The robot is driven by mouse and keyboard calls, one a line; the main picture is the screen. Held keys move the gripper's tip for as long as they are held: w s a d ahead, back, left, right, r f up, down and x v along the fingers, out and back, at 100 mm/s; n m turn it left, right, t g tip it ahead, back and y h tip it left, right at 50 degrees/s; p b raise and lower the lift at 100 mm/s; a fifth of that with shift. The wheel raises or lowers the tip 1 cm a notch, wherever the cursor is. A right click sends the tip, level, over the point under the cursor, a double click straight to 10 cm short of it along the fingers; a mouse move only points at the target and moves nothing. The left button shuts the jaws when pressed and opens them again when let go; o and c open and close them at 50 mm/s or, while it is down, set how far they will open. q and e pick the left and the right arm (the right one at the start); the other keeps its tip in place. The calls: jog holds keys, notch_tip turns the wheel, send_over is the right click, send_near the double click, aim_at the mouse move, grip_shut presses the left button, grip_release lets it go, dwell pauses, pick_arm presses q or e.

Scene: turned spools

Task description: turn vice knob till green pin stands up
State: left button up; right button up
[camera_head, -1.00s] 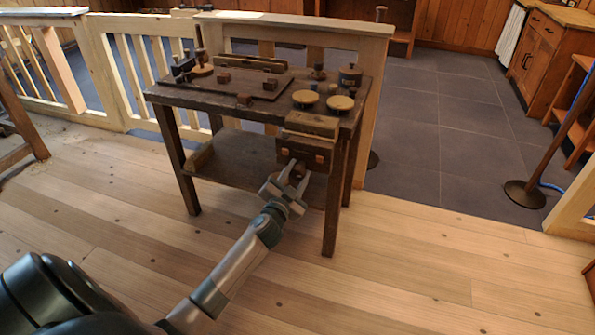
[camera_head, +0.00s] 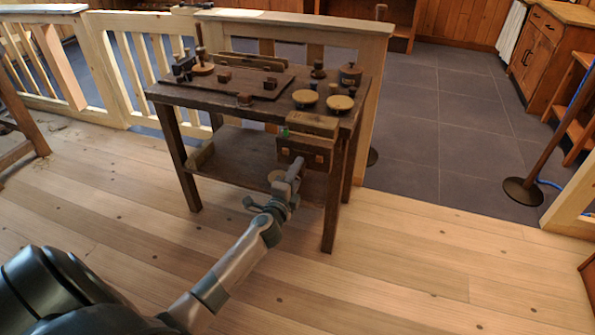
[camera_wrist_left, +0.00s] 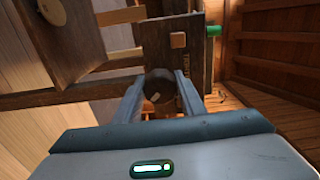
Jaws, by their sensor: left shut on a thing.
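The vice (camera_head: 318,146) is a dark wooden block with pale square inlays on the front edge of a dark workbench (camera_head: 225,98). Its round dark knob (camera_wrist_left: 159,86) shows between the fingers in the left wrist view and is mostly hidden in the head view. My left gripper (camera_head: 298,166) is shut on the knob, its fingers on either side, the wrist rolled over. The green pin (camera_head: 284,131) shows at the vice's upper left, standing up. In the left wrist view the green pin (camera_wrist_left: 213,30) sticks out past the block's right edge. My right gripper is not in view.
Two round tan-topped pieces (camera_head: 340,103) and small wooden parts stand on the bench. A lower shelf (camera_head: 238,160) spans its legs. A wooden railing (camera_head: 150,45) runs behind. The plank floor in front is clear.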

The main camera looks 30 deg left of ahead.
pick_arm(q)
jog(key=shift+s+d+f+m, duration=0.1)
jog(key=shift+f+m, duration=0.1)
jog(key=shift+m, duration=0.8)
jog(key=m+p, duration=0.1)
jog(key=m, duration=0.2)
jog(key=shift+f+m, duration=0.1)
jog(key=shift+m, duration=0.9)
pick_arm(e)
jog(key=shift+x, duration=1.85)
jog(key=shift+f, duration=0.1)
pick_arm(q)
jog(key=o, duration=1)
jog(key=shift+s, duration=0.1)
jog(key=shift+o, duration=0.2)
jog(key=shift+r, duration=0.2)
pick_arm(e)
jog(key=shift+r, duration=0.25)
